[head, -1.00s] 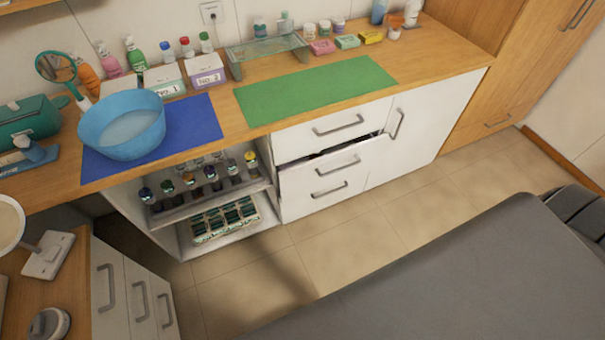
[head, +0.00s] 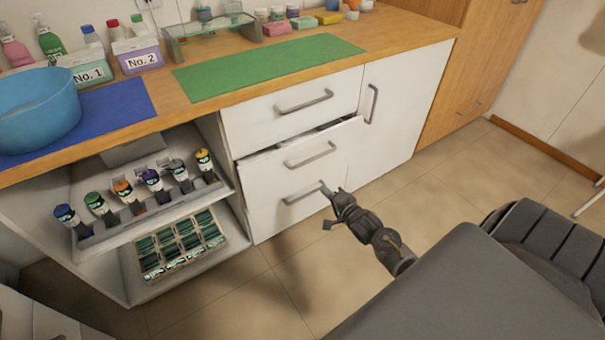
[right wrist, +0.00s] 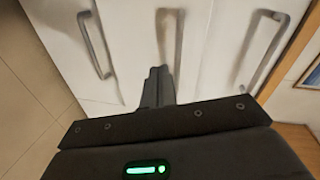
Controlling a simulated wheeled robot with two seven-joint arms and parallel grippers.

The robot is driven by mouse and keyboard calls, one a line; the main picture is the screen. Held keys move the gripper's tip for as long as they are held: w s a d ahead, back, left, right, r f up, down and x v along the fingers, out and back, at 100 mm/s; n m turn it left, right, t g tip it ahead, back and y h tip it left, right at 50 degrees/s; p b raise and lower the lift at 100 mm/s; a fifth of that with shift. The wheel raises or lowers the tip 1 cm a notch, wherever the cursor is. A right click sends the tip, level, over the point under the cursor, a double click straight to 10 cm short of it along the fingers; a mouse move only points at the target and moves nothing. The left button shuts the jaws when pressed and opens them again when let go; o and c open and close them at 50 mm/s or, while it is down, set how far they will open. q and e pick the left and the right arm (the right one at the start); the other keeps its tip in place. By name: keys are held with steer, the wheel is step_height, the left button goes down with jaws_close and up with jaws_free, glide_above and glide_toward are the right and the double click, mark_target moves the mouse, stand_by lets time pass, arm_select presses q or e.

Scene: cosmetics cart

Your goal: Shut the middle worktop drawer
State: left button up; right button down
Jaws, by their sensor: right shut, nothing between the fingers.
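The middle worktop drawer (head: 275,166) is a white front with a grey bar handle (head: 311,155). It stands slightly out, with a dark gap along its top edge below the top drawer (head: 255,118). My right gripper (head: 331,192) is shut and empty in front of the drawers. In the head view its tips overlap the right end of the bottom drawer's handle (head: 298,194); I cannot tell whether they touch anything. In the right wrist view the shut fingers (right wrist: 158,84) point at the white fronts, near the central handle (right wrist: 170,38). My left gripper is not in view.
The worktop (head: 225,110) carries a green mat (head: 270,68) and a blue bowl (head: 35,110). An open shelf with several bottles (head: 150,182) is left of the drawers. A cupboard door (head: 405,110) is at their right. A grey padded bed (head: 460,290) fills the lower right.

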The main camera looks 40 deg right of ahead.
step_height(320, 180, up, 5)
steer(key=w+d+m+t+b, duration=0.1)
steer(key=w+m+t+b, duration=0.1)
steer(key=b, duration=0.3)
glide_toward(298, 147)
steer(key=w, duration=0.5)
steer(key=shift+w+d+f, duration=0.1)
steer(key=shift+w+d, duration=0.05)
steer(key=shift+w, duration=0.15)
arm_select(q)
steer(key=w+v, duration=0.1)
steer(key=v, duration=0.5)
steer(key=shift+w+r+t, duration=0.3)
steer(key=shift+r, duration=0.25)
arm_select(e)
steer(key=shift+w, duration=0.6)
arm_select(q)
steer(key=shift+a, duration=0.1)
